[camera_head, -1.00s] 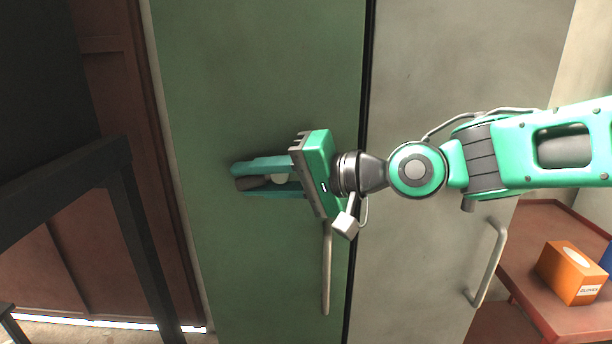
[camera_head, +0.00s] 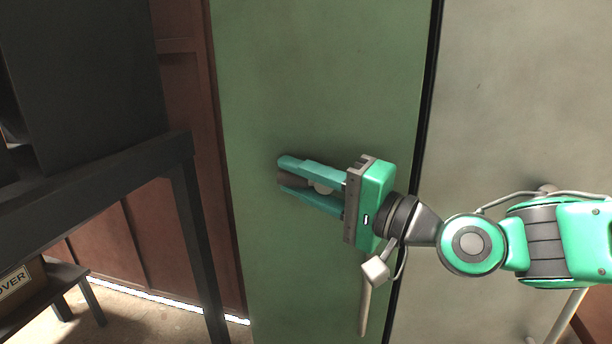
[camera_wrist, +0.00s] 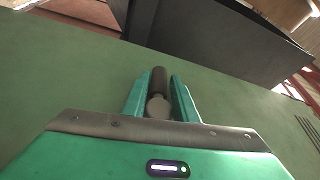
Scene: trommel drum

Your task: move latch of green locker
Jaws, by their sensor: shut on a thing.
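The green locker (camera_head: 310,90) has a flat green door that fills the middle of the head view. Its latch is a small dark knob with a pale round part (camera_head: 322,188), and it sits between my fingers. In the wrist view the latch (camera_wrist: 158,103) shows as a dark rounded bar with a grey round base. My gripper (camera_head: 284,178) comes from the right and is shut on the latch, one finger on each side. The fingers partly hide the latch. A long pale handle (camera_head: 365,295) hangs on the door below my gripper.
A grey locker door (camera_head: 520,90) stands to the right past a dark gap. A dark metal frame (camera_head: 185,215) stands at the left, with a low bench and a labelled box (camera_head: 18,283) beyond it.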

